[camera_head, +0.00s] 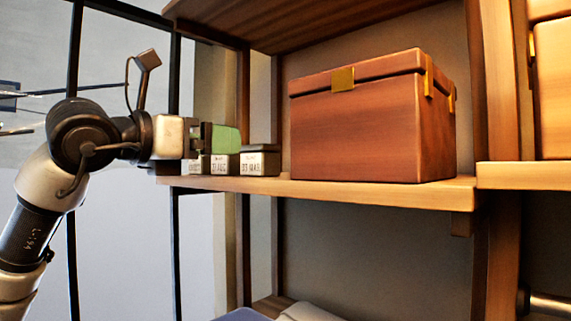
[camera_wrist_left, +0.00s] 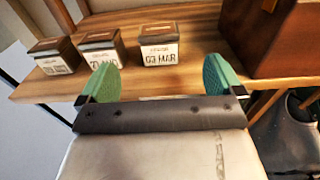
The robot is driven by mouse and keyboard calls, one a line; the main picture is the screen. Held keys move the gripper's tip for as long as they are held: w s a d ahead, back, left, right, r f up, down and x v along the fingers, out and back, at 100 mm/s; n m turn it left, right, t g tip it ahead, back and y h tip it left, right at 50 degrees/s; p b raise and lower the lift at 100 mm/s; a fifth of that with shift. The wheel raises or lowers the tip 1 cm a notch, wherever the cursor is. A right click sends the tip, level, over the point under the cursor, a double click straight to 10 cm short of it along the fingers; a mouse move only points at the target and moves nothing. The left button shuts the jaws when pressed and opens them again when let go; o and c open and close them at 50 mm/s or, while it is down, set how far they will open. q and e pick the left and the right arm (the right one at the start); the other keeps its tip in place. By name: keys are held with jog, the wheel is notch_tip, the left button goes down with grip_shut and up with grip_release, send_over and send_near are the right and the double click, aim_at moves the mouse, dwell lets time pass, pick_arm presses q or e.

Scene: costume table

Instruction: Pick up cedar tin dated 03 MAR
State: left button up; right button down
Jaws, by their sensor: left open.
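The tin dated 03 MAR (camera_wrist_left: 159,52) is a small box with a dark brown lid and a white label. It stands upright on the wooden shelf, rightmost of a row of tins, and also shows in the head view (camera_head: 260,161). My left gripper (camera_head: 217,139) is at the shelf's front edge. In the left wrist view its green fingers (camera_wrist_left: 160,76) are spread wide and empty, with the tin just beyond the gap between them. The middle tin (camera_wrist_left: 100,47) and the left tin (camera_wrist_left: 54,57) are similar; their labels are hard to read. My right gripper is not in view.
A large reddish-brown box (camera_head: 360,128) with brass fittings stands right of the tins on the shelf (camera_head: 380,192). It also fills the upper right of the wrist view (camera_wrist_left: 275,40). An upper shelf board (camera_head: 300,20) hangs above. Free shelf surface lies between tin and box.

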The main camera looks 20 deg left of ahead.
aim_at(250, 147)
pick_arm(q)
jog(key=x, duration=0.1)
jog(key=p+x, duration=0.2)
jog(key=x, duration=0.1)
jog(key=shift+w+r, duration=0.1)
jog(key=shift+r, duration=0.15)
jog(key=shift+w+d, duration=0.15)
jog(key=shift+w, duration=0.2)
jog(key=p+x, duration=0.3)
jog(key=x, duration=0.1)
jog(key=shift+w+f, duration=0.15)
jog(key=shift+w, duration=0.1)
jog(key=shift+w+d+f, duration=0.1)
jog(key=shift+w+f, duration=0.05)
jog(key=shift+w, duration=0.2)
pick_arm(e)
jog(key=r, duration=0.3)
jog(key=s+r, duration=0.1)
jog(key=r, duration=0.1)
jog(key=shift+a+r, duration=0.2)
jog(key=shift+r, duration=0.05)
pick_arm(q)
jog(key=shift+c, duration=0.2)
jog(key=c, duration=1)
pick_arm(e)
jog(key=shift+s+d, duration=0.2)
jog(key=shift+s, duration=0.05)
